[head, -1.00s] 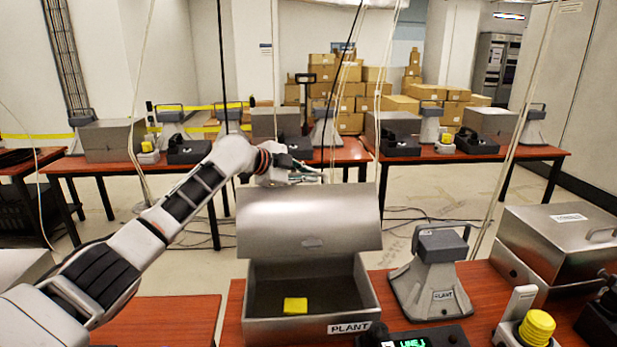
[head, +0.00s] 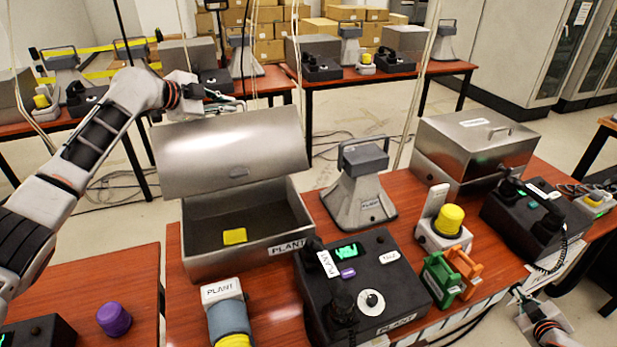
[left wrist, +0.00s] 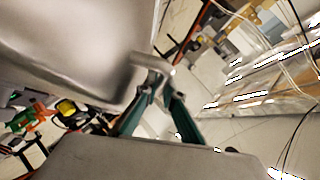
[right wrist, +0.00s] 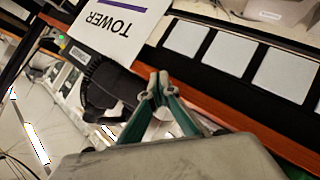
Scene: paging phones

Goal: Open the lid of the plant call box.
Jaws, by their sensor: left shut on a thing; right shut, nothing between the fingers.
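The plant call box (head: 245,260) is a grey metal box with a PLANT label at its front, on the red-brown table. Its lid (head: 225,160) is raised and tilted back, so the inside shows, with a yellow block (head: 234,236) on the floor of it. My left gripper (head: 235,101) is behind the lid's top edge. In the left wrist view its green fingers (left wrist: 158,95) are shut on the lid's handle (left wrist: 150,68). My right gripper (head: 519,292) is low at the right, near the table's front edge; its fingers meet with nothing between them in the right wrist view (right wrist: 158,82).
A grey horn speaker (head: 362,190) stands right of the box. Loose cables hang behind the table.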

